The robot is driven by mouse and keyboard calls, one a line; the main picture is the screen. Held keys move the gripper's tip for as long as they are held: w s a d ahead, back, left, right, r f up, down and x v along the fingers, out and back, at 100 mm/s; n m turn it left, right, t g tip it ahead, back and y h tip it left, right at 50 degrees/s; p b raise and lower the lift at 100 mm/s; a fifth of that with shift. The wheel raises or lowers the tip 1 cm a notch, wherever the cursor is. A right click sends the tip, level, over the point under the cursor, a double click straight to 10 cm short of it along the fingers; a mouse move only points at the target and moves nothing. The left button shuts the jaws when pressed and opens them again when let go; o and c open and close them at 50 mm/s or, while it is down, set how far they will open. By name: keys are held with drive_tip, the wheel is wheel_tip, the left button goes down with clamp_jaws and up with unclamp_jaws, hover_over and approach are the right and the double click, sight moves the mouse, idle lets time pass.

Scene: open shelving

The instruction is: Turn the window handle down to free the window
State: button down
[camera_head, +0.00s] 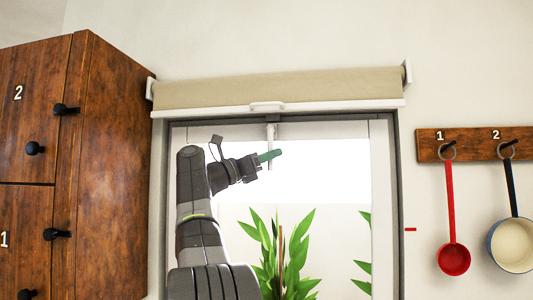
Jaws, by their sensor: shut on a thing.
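The window (330,185) is a pale-framed pane in a grey surround. Its slim light-grey handle (271,133) is at the top middle of the frame and hangs roughly upright, its lower part in front of the bright pane. My gripper (269,156) reaches up from the lower left, its green fingertips crossing the handle's lower part. It is shut on the handle; the exact contact is small and partly hidden by the fingers. The window looks closed.
A rolled beige blind (280,88) with a white bar sits just above the window. A wooden cabinet (115,170) with dark knobs stands at left. A red ladle (453,258) and a pan (513,245) hang from a rack (475,143) at right. Green plants (285,255) show behind the pane.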

idle(0.4)
drive_tip(key=c, duration=1.7)
unclamp_jaws()
drive_tip(key=b+v, duration=0.4)
drive_tip(key=v, duration=1)
drive_tip(key=shift+b, duration=0.35)
drive_tip(key=shift+d+r, duration=0.1)
drive_tip(key=shift+r, duration=0.05)
drive_tip(key=p+x, duration=0.4)
drive_tip(key=x, duration=0.9)
drive_tip(key=shift+w+d+r+p, duration=0.1)
drive_tip(key=shift+w+d+p, duration=0.05)
drive_tip(key=shift+d+p, duration=0.2)
